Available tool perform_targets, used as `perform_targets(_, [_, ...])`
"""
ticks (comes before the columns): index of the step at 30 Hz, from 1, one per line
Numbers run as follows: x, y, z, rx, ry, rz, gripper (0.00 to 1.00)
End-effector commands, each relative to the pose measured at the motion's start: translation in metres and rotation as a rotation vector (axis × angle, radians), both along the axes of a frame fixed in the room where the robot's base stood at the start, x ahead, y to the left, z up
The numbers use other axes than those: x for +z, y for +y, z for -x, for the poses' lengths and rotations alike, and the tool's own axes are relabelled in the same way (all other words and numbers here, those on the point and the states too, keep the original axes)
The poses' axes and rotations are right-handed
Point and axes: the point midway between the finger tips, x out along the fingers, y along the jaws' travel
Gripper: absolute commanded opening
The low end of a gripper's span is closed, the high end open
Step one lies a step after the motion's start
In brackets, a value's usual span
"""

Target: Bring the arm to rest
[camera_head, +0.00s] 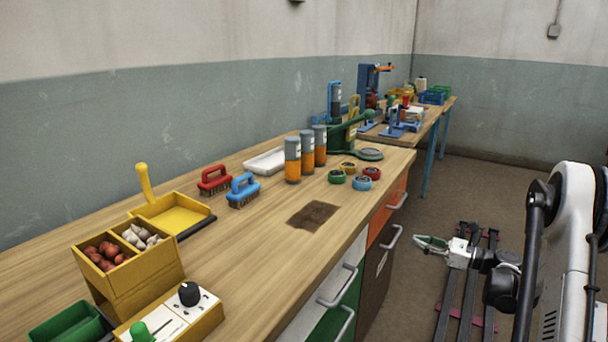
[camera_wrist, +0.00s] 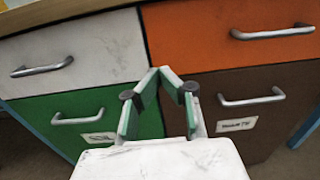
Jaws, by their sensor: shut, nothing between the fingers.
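My gripper (camera_head: 432,243) is off the front of the workbench, at the right in the head view, at about the height of the drawer handles. It points left toward the drawer fronts. In the wrist view, its green-padded fingers (camera_wrist: 160,75) meet at the tips and hold nothing. My arm stands at the right of the head view, bent, clear of the bench. Behind the fingers are a white drawer (camera_wrist: 85,45), an orange drawer (camera_wrist: 225,35), a green front (camera_wrist: 70,125) and a brown front (camera_wrist: 270,135), all with metal handles.
The wooden worktop (camera_head: 245,255) carries a yellow dustpan (camera_head: 175,213), two brushes, orange-grey cylinders (camera_head: 293,160), small round tins and a two-part box (camera_head: 130,275). A dark patch (camera_head: 313,215) marks the top. A second bench (camera_head: 425,125) stands behind. Floor (camera_head: 480,185) is open between.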

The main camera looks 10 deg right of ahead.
Motion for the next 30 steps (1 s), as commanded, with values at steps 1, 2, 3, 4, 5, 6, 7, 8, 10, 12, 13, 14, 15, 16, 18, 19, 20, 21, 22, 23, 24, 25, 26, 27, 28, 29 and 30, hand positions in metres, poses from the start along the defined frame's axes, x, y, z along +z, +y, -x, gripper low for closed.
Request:
perform_targets(1, [0.008,0.006,-0.001,0.003,-0.001,0.018,0.00])
perform_targets(2, [0.012,0.010,-0.002,0.004,-0.002,0.035,0.00])
perform_targets(3, [0.019,0.017,-0.003,0.006,-0.006,0.063,0.00])
perform_targets(4, [0.025,0.022,-0.004,0.008,-0.008,0.088,0.00])
perform_targets(5, [0.032,0.029,-0.005,0.012,-0.013,0.115,0.00])
perform_targets(6, [0.041,0.039,-0.005,0.017,-0.018,0.157,0.00])
perform_targets(7, [0.048,0.046,-0.005,0.020,-0.023,0.190,0.00])
perform_targets(8, [0.055,0.053,-0.005,0.025,-0.028,0.223,0.00])
perform_targets(10, [0.070,0.069,-0.004,0.037,-0.043,0.300,0.00])
perform_targets(12, [0.084,0.085,0.000,0.053,-0.058,0.380,0.00])
perform_targets(13, [0.090,0.092,0.002,0.059,-0.064,0.413,0.00])
perform_targets(14, [0.096,0.099,0.004,0.067,-0.073,0.446,0.00])
perform_targets(15, [0.103,0.108,0.008,0.078,-0.084,0.491,0.00])
perform_targets(16, [0.108,0.115,0.010,0.087,-0.092,0.525,0.00])
perform_targets(18, [0.121,0.129,0.018,0.109,-0.113,0.604,0.00])
perform_targets(19, [0.126,0.136,0.022,0.120,-0.122,0.637,0.00])
perform_targets(20, [0.131,0.142,0.026,0.131,-0.133,0.673,0.00])
perform_targets(21, [0.137,0.150,0.032,0.145,-0.146,0.718,0.00])
perform_targets(22, [0.141,0.156,0.036,0.157,-0.157,0.752,0.00])
perform_targets(23, [0.146,0.162,0.041,0.169,-0.168,0.785,0.00])
perform_targets(24, [0.152,0.169,0.048,0.185,-0.183,0.830,0.00])
perform_targets(25, [0.156,0.175,0.053,0.199,-0.196,0.865,0.00])
perform_targets(26, [0.160,0.180,0.059,0.212,-0.208,0.898,0.00])
perform_targets(27, [0.166,0.186,0.066,0.231,-0.224,0.944,0.00])
perform_targets(28, [0.169,0.192,0.072,0.246,-0.238,0.977,0.00])
perform_targets(29, [0.173,0.196,0.078,0.261,-0.251,1.011,0.00])
perform_targets(30, [0.178,0.202,0.086,0.280,-0.269,1.056,0.00])
